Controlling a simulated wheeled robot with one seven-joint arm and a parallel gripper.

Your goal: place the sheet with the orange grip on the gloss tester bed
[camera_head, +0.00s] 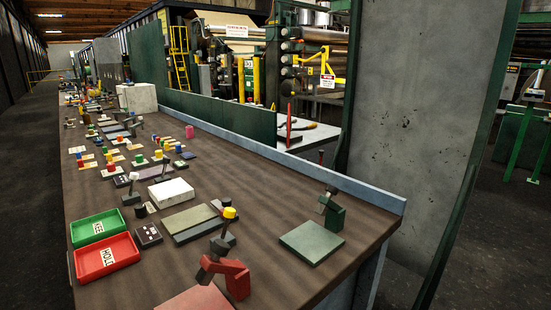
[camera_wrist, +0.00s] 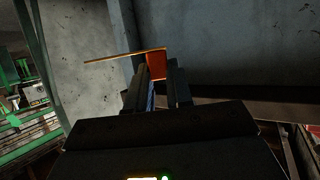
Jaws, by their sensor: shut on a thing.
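In the wrist view my gripper (camera_wrist: 159,78) is shut on an upright orange grip (camera_wrist: 156,63). A thin sheet (camera_wrist: 114,57), seen nearly edge-on, extends left from the top of the grip, clear of any surface. My gripper and the sheet do not show in the head view. Two instruments with flat beds stand at the near end of the bench. One has a green square bed (camera_head: 311,242) with a dark green body (camera_head: 333,216) behind it. The other has a red body (camera_head: 237,278) and a pale red bed (camera_head: 197,300), cut off below. I cannot tell which is the gloss tester.
The brown bench (camera_head: 285,195) has free room around the green bed. A green tray (camera_head: 99,226) and a red HOLD tray (camera_head: 106,257) stand at its left edge. Several small knobbed pieces crowd the far part. A blue-grey ledge (camera_head: 300,165) borders the right side.

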